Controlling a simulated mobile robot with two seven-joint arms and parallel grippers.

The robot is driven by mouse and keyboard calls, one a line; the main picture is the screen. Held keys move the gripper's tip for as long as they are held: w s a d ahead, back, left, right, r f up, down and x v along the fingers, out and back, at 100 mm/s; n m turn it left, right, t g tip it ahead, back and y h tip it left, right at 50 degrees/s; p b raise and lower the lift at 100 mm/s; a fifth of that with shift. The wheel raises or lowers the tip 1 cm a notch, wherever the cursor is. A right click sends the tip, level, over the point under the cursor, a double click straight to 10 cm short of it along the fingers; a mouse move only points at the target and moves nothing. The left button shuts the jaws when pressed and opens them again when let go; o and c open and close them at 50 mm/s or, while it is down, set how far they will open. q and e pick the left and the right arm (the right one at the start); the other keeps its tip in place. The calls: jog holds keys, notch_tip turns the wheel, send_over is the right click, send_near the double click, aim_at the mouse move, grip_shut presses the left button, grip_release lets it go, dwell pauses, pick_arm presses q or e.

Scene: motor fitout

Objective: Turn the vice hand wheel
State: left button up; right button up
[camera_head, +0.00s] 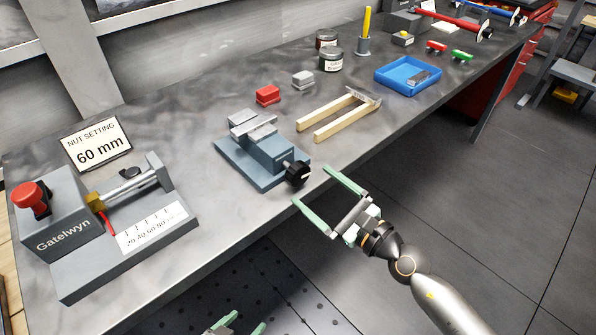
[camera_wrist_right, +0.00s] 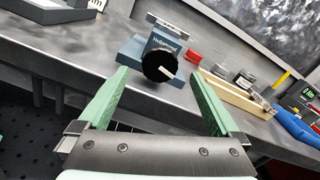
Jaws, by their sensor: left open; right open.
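The blue-grey vice (camera_head: 262,150) sits on the workbench near its front edge. Its black hand wheel (camera_head: 297,173) faces the front edge; in the right wrist view the wheel (camera_wrist_right: 160,67) shows a white mark and lies between and beyond the fingers. My right gripper (camera_head: 318,188) is open and empty, just off the bench edge, its green fingers pointing at the wheel but apart from it; it also shows in the right wrist view (camera_wrist_right: 160,95). My left gripper (camera_head: 240,325) is low at the bottom edge of the head view, open, with only its fingertips showing.
A grey Gatelwyn device (camera_head: 65,218) with a red knob and a "60 mm" sign (camera_head: 97,144) stand to the left. A wooden two-pronged frame (camera_head: 340,115), red block (camera_head: 268,95), jars (camera_head: 331,60) and blue tray (camera_head: 408,76) lie beyond the vice.

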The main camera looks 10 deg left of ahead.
aim_at(302, 177)
jog(key=x, duration=0.6)
jog(key=shift+a+b, duration=0.15)
jog(key=shift+b, duration=0.15)
jog(key=c, duration=1.4)
